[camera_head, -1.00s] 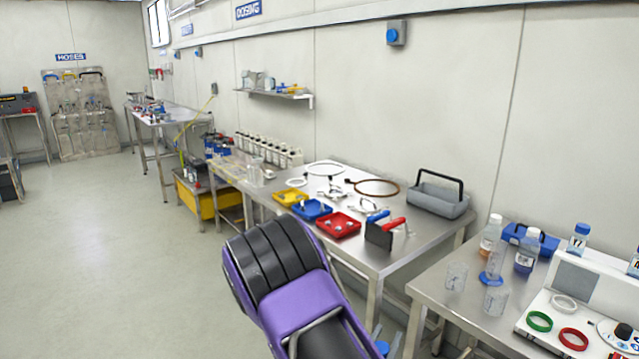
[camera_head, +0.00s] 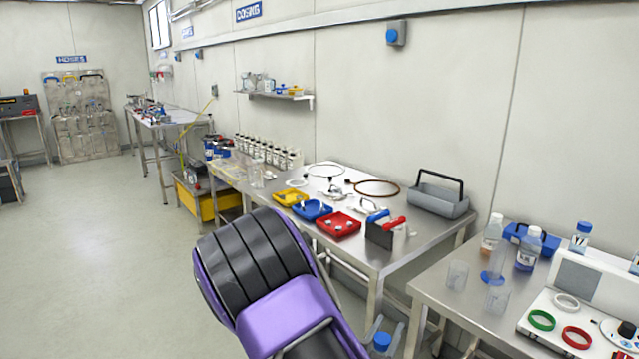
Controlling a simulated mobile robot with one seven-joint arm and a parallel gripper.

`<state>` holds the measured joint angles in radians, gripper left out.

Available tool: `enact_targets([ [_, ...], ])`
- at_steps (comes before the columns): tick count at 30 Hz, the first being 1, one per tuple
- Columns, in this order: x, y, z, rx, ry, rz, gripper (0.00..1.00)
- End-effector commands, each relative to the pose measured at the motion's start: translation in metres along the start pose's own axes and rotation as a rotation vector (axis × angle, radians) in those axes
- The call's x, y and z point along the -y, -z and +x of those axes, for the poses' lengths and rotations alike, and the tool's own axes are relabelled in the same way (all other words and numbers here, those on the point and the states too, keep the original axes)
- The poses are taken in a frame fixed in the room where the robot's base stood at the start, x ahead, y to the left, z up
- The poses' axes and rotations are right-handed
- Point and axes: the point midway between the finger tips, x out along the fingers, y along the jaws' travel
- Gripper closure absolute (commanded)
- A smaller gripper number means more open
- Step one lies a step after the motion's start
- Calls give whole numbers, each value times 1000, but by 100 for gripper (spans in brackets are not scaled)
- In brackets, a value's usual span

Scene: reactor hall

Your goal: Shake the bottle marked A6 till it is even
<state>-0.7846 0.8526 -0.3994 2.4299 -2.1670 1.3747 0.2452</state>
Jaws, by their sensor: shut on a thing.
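My purple and black arm link (camera_head: 275,290) fills the lower middle of the view, over the floor in front of the benches. On the right bench stand a bottle with orange-brown contents (camera_head: 491,237), a bottle with dark blue contents (camera_head: 528,252) and a blue-capped bottle (camera_head: 581,238). I cannot read A6 on any label.
The right bench (camera_head: 440,290) also carries clear beakers (camera_head: 457,275) and a white device (camera_head: 578,285) with coloured rings. The middle bench holds a red tray (camera_head: 338,224), a blue tray (camera_head: 312,210) and a grey caddy (camera_head: 438,200). The floor at left (camera_head: 110,240) is clear.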

Motion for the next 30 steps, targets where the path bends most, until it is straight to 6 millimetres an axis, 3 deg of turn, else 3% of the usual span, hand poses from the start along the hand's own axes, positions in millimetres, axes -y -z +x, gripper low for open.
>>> enact_targets([
  [1, 0, 15, 0, 0, 1, 0, 100],
  [6, 0, 24, 0, 1, 0, 2, 100],
  [19, 0, -23, 0, 1, 0, 2, 100],
  [23, 0, -13, 0, 0, 0, 0, 100],
  [30, 0, 21, 0, 1, 0, -1, 100],
])
